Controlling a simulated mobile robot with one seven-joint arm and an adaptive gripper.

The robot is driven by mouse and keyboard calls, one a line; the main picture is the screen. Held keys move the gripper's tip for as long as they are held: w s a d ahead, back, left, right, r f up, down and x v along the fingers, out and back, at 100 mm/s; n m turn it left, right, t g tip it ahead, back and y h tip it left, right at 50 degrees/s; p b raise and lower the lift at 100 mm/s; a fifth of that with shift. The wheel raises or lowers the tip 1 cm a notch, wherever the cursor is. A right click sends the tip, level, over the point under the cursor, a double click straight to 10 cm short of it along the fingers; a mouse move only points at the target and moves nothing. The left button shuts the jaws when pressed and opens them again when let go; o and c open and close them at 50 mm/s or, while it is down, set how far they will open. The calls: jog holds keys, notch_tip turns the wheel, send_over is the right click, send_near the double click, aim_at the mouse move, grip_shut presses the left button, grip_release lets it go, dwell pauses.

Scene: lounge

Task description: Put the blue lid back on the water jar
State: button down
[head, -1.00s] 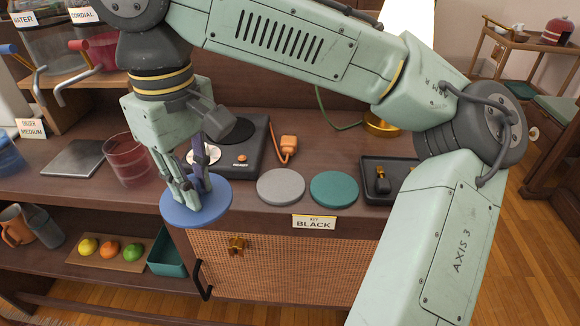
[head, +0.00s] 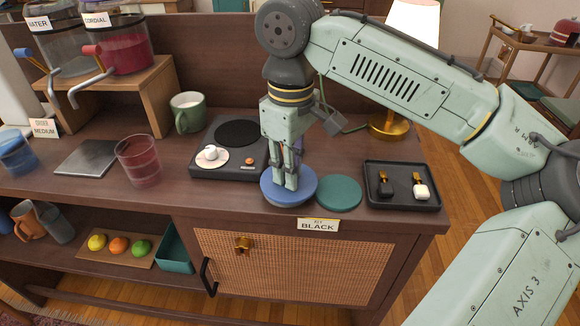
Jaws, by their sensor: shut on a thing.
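The blue lid (head: 304,188) is a flat round disc near the front edge of the counter. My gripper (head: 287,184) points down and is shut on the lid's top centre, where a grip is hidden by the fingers. The lid covers the spot of a grey disc; whether it rests on it or hovers just above, I cannot tell. The water jar (head: 60,48) is a clear jar with a WATER label at the upper left, on a wooden stand. Its top is cut off by the frame, so its opening is not visible.
A red cordial jar (head: 122,52) stands beside the water jar. A teal disc (head: 338,193) lies right of the lid, then a black tray (head: 402,200).

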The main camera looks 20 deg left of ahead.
jog(key=shift+f, duration=0.25)
jog(key=shift+f, duration=0.15)
jog(key=c, duration=1.5)
grip_release()
notch_tip(320, 180, up, 12)
jog(key=shift+r+p, duration=0.2)
jog(key=shift+p, duration=0.1)
